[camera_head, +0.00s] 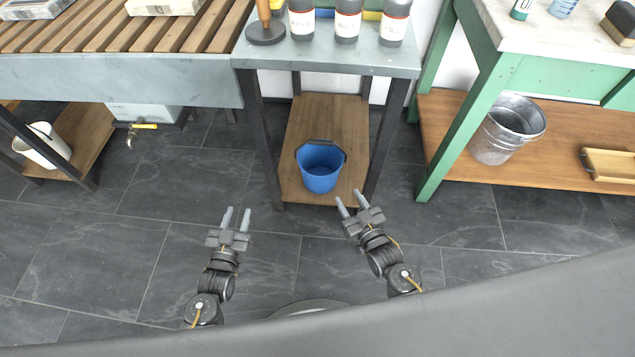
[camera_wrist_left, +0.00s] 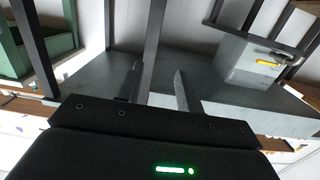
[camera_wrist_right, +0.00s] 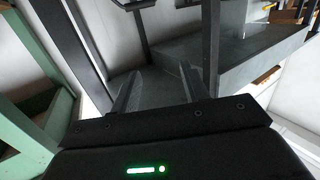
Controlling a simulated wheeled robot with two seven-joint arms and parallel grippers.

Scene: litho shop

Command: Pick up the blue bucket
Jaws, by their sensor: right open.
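The blue bucket (camera_head: 321,172) stands upright on the wooden lower shelf (camera_head: 300,125) of the small grey table, with its dark handle showing at the rim. My right gripper (camera_head: 348,196) is open and empty, in front of the shelf and just right of the bucket, apart from it. My left gripper (camera_head: 237,209) is open and empty over the floor, left of and in front of the bucket. In the left wrist view my left fingers (camera_wrist_left: 155,85) are apart. In the right wrist view my right fingers (camera_wrist_right: 158,85) are apart. I cannot make out the bucket in either wrist view.
The grey table (camera_head: 330,62) has dark legs on both sides of the bucket and bottles on top. A metal bucket (camera_head: 505,130) stands on the green bench's shelf at right. A white bucket (camera_head: 42,148) is at far left. The tiled floor (camera_head: 130,240) is clear.

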